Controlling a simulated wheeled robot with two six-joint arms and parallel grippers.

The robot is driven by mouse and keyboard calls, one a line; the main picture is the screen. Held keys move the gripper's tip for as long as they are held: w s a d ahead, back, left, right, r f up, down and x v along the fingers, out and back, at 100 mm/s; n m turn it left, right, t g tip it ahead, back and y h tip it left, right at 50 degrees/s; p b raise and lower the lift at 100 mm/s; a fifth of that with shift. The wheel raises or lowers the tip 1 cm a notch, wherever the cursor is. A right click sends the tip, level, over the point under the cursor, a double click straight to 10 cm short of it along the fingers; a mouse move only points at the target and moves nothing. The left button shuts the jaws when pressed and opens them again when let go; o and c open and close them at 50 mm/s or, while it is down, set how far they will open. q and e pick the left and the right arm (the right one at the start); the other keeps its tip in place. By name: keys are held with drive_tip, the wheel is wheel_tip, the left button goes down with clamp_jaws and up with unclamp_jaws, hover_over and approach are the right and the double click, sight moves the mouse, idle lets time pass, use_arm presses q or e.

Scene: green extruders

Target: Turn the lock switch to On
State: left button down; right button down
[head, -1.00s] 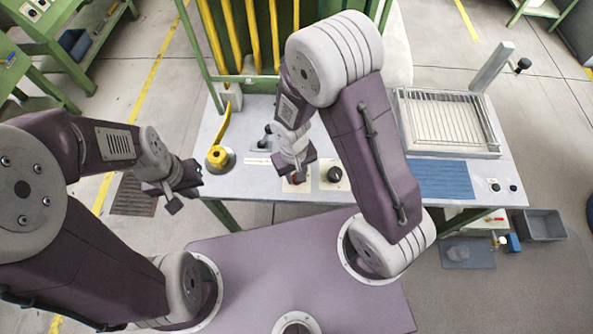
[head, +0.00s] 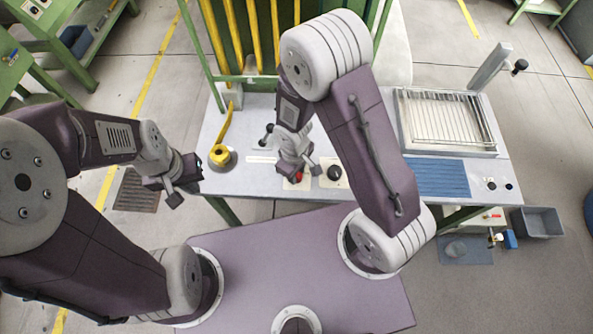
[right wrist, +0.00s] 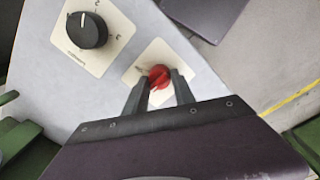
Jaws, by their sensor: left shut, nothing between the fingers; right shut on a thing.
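The red lock switch (right wrist: 159,76) sits on a cream plate (right wrist: 146,88) near the table's edge. My right gripper (right wrist: 161,86) is shut on its knob, with one finger on each side. Small lettering on the plate is too blurred to read. In the head view the red switch (head: 299,177) shows only partly beneath my right gripper (head: 296,172). My left gripper (head: 189,184) is shut and empty, off the table's left front edge.
A black rotary knob (right wrist: 88,30) on its own cream plate stands close beside the red switch. A yellow-handled part (head: 220,154) lies to the left on the table. A wire-rack tray (head: 445,120) and blue mat (head: 443,178) are at right.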

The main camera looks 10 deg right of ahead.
idle(0.3)
drive_tip(key=c, duration=1.1)
unclamp_jaws()
drive_tip(key=shift+o, duration=0.2)
drive_tip(key=r+p, duration=0.1)
drive_tip(key=r, duration=0.4)
drive_tip(key=r+p, duration=0.1)
drive_tip(key=r, duration=0.2)
drive_tip(key=shift+s+a+r+p, duration=0.1)
drive_tip(key=shift+a+r+p, duration=0.05)
drive_tip(key=shift+a+p, duration=0.15)
drive_tip(key=shift+r, duration=0.4)
drive_tip(key=shift+d, duration=0.2)
